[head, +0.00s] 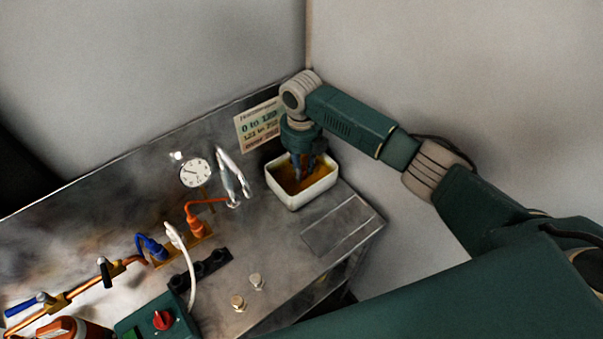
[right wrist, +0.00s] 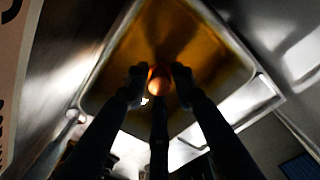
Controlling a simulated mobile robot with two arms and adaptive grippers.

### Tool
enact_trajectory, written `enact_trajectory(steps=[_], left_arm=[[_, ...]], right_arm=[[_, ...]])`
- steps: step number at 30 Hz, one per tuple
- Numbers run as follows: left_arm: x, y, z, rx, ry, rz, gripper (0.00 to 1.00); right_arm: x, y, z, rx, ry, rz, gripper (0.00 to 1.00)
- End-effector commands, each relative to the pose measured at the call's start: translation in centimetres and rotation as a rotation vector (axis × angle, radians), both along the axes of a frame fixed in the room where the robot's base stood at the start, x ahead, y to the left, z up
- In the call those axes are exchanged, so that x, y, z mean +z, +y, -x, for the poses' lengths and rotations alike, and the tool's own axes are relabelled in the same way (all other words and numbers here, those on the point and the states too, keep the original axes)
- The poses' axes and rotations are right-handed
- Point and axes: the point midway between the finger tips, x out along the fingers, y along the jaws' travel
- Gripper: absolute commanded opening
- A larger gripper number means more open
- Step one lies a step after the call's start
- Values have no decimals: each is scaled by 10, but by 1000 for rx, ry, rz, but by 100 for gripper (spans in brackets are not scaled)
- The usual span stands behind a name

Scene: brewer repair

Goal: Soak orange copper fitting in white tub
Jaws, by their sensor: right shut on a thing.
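The white tub (head: 299,203) stands at the right end of the metal bench and holds amber-brown liquid. My right gripper (head: 303,180) points down into the tub, its fingers over or in the liquid. In the right wrist view my right gripper (right wrist: 155,82) is shut on the orange copper fitting (right wrist: 156,80), which shows as a small round orange shape between the fingertips. The tub's rim (right wrist: 262,98) surrounds it there. In the head view the fitting is hidden by the gripper and tub. I cannot tell how deep the fitting is. My left gripper is not in view.
A sign (head: 259,127) and a round gauge (head: 195,173) are at the bench's back panel. Two small metal fittings (head: 238,302) lie near the front. A green box with a red knob (head: 163,320) sits front left.

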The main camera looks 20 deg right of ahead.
Motion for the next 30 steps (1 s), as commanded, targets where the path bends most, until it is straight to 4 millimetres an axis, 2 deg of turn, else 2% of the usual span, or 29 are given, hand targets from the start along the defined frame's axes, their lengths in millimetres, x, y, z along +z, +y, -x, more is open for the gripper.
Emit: enact_trajectory(steps=[3, 24, 30], left_arm=[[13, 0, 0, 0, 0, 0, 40], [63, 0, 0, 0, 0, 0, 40], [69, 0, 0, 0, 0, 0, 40]], right_arm=[[14, 0, 0, 0, -1, 0, 0], [70, 0, 0, 0, -1, 0, 0], [84, 0, -1, 0, -1, 0, 0]])
